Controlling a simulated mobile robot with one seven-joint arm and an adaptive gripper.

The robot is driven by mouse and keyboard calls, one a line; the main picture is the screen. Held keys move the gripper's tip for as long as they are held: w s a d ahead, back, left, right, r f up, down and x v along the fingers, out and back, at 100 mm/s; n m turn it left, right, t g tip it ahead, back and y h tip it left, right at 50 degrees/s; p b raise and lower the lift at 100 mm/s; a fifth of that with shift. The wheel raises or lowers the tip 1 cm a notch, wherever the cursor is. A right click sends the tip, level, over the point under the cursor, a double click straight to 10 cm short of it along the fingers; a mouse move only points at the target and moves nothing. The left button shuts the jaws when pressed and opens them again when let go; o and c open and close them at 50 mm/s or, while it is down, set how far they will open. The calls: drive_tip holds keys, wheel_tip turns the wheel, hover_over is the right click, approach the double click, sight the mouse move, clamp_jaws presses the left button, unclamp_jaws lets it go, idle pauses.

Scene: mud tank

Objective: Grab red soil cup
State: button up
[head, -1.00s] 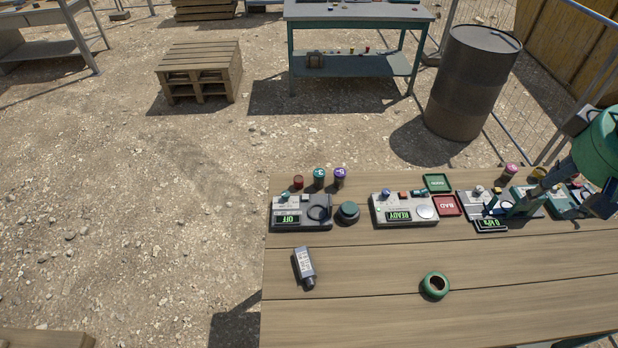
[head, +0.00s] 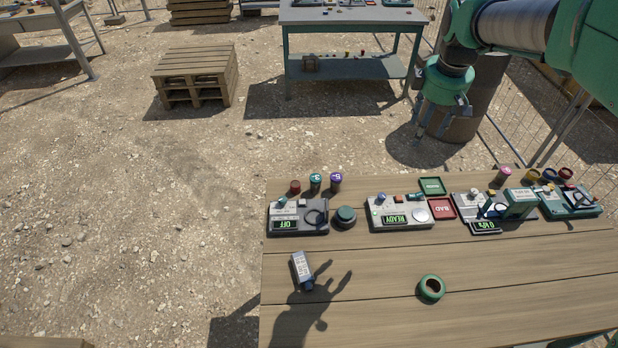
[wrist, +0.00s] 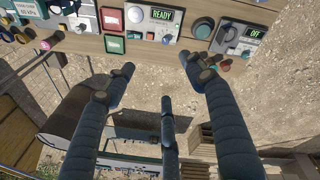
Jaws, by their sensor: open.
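A dark red cup (head: 295,187) stands at the left end of the cup row at the table's far edge, beside a teal-lidded cup (head: 315,183) and a purple-lidded cup (head: 335,181). Another dark red cup (head: 566,174) stands at the far right; I cannot tell from labels which one holds red soil. My gripper (head: 440,115) is open and empty, raised beyond the table's far edge, right of the left cups and apart from everything. In the wrist view its spread fingers (wrist: 166,78) show, with a red cup (wrist: 226,65) just past the right fingertip.
The wooden table (head: 370,260) holds several instruments, including the OFF device (head: 298,222) and READY device (head: 400,213). A barrel (head: 470,125) stands behind my gripper.

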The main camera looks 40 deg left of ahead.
drive_tip(key=a+f+n, duration=0.3)
drive_tip(key=a+f, duration=0.3)
drive_tip(key=a, duration=0.6)
drive_tip(key=n+g+h+p, duration=0.1)
drive_tip(key=n+g+p, duration=0.1)
drive_tip(key=n, duration=0.7)
hover_over(295, 184)
wheel_tip(295, 184, down, 23)
drive_tip(key=shift+s+r, duration=0.15)
drive_tip(key=shift+r, duration=0.05)
drive_tip(key=shift+f, duration=0.15)
drive_tip(key=shift+f, duration=4.15)
drive_tip(key=shift+f, duration=0.1)
drive_tip(key=shift+d+f+b, duration=0.1)
drive_tip(key=shift+f+b, duration=0.25)
drive_tip(key=shift+f, duration=2.15)
